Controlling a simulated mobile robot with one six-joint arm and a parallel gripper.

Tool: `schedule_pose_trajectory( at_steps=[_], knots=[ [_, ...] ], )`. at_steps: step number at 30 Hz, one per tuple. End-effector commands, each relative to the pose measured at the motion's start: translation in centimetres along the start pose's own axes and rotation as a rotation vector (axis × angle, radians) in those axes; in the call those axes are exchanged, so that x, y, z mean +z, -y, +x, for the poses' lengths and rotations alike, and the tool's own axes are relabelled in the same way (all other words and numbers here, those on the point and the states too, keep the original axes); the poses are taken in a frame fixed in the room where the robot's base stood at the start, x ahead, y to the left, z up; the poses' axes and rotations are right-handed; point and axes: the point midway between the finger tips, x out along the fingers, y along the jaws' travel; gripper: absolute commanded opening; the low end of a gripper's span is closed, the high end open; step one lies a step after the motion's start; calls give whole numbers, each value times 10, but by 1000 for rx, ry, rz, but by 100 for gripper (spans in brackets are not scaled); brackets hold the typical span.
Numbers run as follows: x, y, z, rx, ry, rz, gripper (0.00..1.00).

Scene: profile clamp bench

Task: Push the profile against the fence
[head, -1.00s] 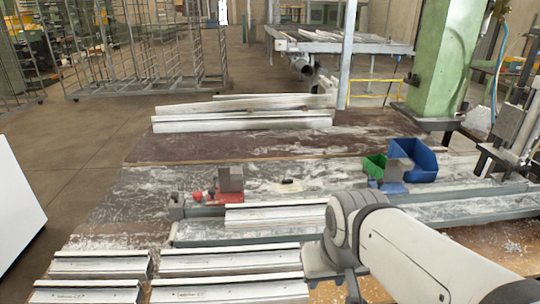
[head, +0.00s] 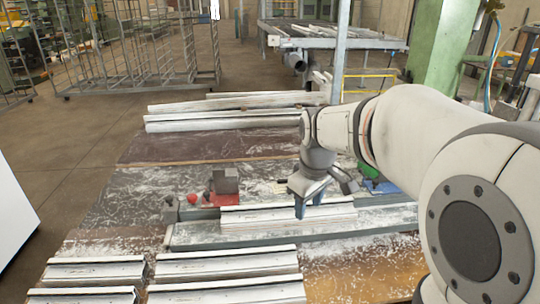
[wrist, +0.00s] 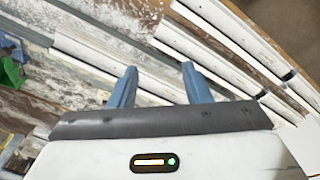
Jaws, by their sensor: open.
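A whitish profile (head: 262,220) lies lengthwise on the grey clamp bed (head: 205,236) in the middle of the bench. It also shows in the wrist view (wrist: 85,45). The grey fence rail (head: 200,213) runs along the bed's rear side. The profile covers part of it, and I cannot tell whether the two touch. My gripper (head: 311,207) points down at the right part of the profile, with its blue fingers apart and nothing seen between them. In the wrist view the open fingers (wrist: 158,72) reach toward the profile. Contact with it is unclear.
A red clamp with a grey block (head: 225,185) stands behind the rail at left. Several spare profiles (head: 225,262) lie at the front left, and more are stacked (head: 225,118) at the back. A green bin (wrist: 10,72) is left in the wrist view. My arm hides the right side.

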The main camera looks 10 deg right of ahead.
Motion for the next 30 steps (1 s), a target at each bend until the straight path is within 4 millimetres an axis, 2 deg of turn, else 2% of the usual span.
schedule_pose_trajectory(
  at_steps=[1, 3, 9, 15, 21, 30],
  knots=[
    [-21, -14, 5, -12, 15, -81, 44],
    [-45, -32, 14, -27, 30, -201, 44],
    [-109, -76, 54, -78, 62, -539, 44],
    [-150, -104, 100, -126, 75, -806, 44],
    [-167, -115, 124, -148, 76, -934, 44],
    [-169, -116, 126, -150, 75, -952, 44]
  ],
)
